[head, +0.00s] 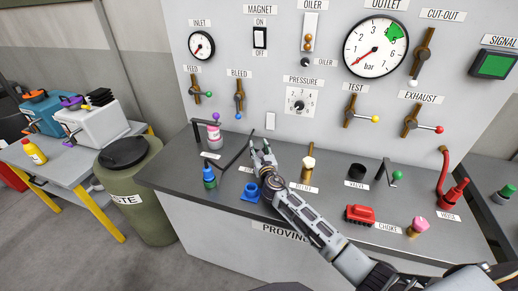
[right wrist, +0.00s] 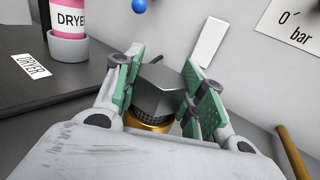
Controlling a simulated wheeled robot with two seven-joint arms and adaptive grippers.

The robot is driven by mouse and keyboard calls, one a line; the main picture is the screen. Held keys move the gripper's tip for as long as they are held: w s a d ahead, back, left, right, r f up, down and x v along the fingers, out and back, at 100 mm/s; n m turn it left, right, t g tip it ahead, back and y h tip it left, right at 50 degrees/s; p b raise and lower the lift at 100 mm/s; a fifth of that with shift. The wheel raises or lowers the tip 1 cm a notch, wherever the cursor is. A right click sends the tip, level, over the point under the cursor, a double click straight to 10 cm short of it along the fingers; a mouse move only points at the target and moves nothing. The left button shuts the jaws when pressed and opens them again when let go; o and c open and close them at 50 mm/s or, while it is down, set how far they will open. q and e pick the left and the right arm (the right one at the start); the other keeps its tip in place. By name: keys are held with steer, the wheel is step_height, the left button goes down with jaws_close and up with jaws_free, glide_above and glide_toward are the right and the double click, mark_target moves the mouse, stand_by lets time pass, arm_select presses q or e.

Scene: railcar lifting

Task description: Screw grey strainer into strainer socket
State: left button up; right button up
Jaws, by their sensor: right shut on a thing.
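The grey strainer (right wrist: 160,92) has a dark hexagonal head and a mesh body below it. In the right wrist view it stands between the green pads of my right gripper (right wrist: 165,76), which is shut on it. The golden strainer socket (right wrist: 148,124) shows as a ring right under the mesh. I cannot tell how deep the strainer sits in it. In the head view my right gripper (head: 262,152) is over the back of the bench, left of the brass filter, and hides most of the strainer and socket. My left gripper is not in view.
The gauge panel (head: 275,75) rises close behind. A bin (head: 140,200) stands left.

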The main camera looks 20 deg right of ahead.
steer(key=o, duration=1.3)
steer(key=shift+c, duration=0.2)
steer(key=shift+s, duration=0.1)
steer(key=shift+s+a, duration=0.2)
steer(key=shift+s, duration=2.75)
steer(key=shift+s+a, duration=0.2)
steer(key=shift+s, duration=2.75)
